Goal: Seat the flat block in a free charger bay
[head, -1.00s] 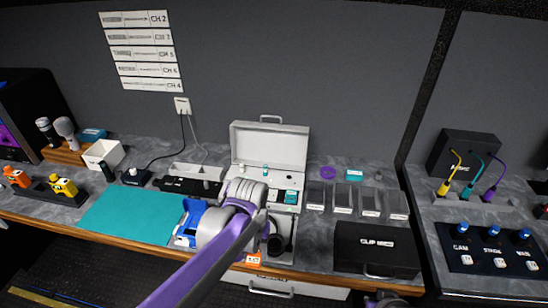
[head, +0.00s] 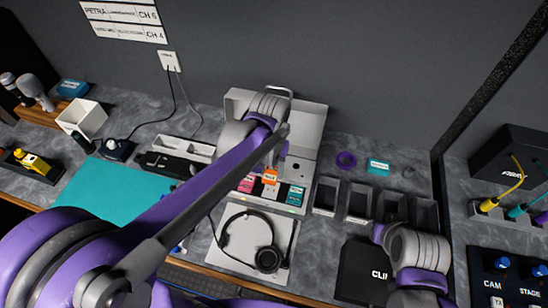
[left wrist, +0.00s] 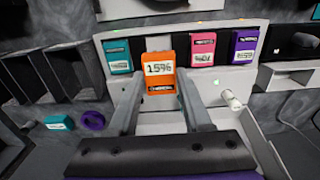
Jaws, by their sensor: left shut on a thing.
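My left gripper (left wrist: 160,95) is shut on an orange flat block (left wrist: 160,72) with a white label reading 1596. I cannot tell how deep the orange block sits. In the head view the orange block (head: 270,176) rises a little above the pink (head: 247,184) and teal (head: 295,195) blocks. My right arm is at lower right; its gripper (head: 378,234) is mostly hidden.
A headset (head: 254,242) lies in a pale tray in front of the charger. A loose teal block (head: 378,167) and purple ring (head: 345,160) lie behind empty dark bins (head: 357,206). A black case (head: 362,270) stands at front right. A teal mat (head: 105,190) lies left.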

